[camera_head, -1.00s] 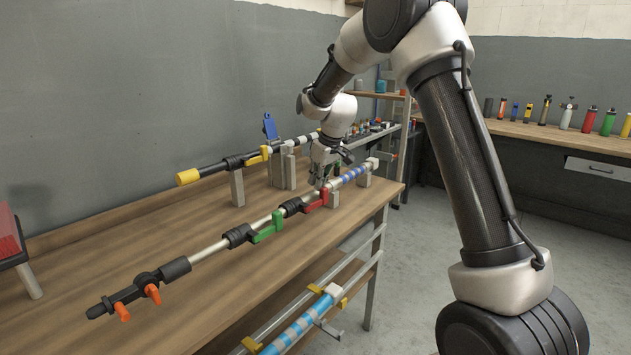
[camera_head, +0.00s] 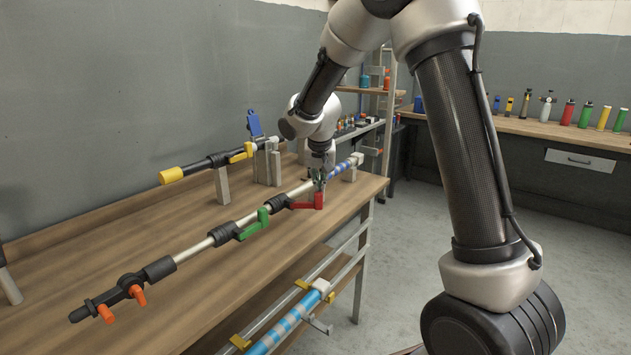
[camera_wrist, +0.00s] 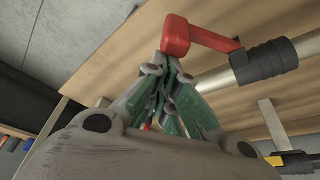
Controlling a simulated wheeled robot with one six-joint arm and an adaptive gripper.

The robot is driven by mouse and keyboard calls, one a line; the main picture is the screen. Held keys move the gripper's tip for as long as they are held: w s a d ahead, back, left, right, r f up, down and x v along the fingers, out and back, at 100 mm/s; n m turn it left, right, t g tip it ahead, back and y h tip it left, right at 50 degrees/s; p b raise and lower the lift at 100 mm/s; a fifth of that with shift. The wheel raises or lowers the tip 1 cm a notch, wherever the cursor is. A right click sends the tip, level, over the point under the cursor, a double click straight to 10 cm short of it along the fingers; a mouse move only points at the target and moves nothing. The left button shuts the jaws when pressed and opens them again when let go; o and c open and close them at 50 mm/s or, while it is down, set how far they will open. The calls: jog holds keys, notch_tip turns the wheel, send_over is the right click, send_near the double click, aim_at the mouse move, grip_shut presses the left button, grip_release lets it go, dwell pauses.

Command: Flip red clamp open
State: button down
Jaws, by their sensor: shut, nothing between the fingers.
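The red clamp (camera_head: 318,200) is a lever on a black collar on the near pole (camera_head: 224,233). In the wrist view the red clamp (camera_wrist: 203,37) runs from the black collar (camera_wrist: 265,60) to a thick bent end. My gripper (camera_head: 319,178) is over the pole at the clamp's far end. In the wrist view my gripper (camera_wrist: 170,62) has its green-sided fingers together, with the tips right at the clamp's bent end. They look to be touching or very close; I cannot tell which. Nothing is held between them.
A green clamp (camera_head: 254,225) sits nearer on the same pole, with orange handles (camera_head: 107,313) at its near end. Behind is a second pole with a yellow clamp (camera_head: 243,152) and an upright blue clamp (camera_head: 254,123). A blue striped tube (camera_head: 275,332) lies below the wooden bench (camera_head: 205,300).

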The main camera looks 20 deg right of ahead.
aim_at(316, 192)
jog(key=s+m, duration=0.1)
jog(key=s+m+h, duration=0.1)
jog(key=m, duration=0.1)
jog(key=s+m, duration=0.1)
jog(key=shift+s+a+m+g, duration=0.25)
jog(key=shift+s+m+g, duration=0.05)
jog(key=shift+m+g, duration=0.1)
jog(key=shift+w+a, duration=0.45)
jog(key=shift+a, duration=0.25)
jog(key=shift+w+d, duration=0.3)
jog(key=shift+d, duration=0.15)
notch_tip(316, 192, up, 10)
jog(key=shift+a+f, duration=0.15)
jog(key=shift+f, duration=0.1)
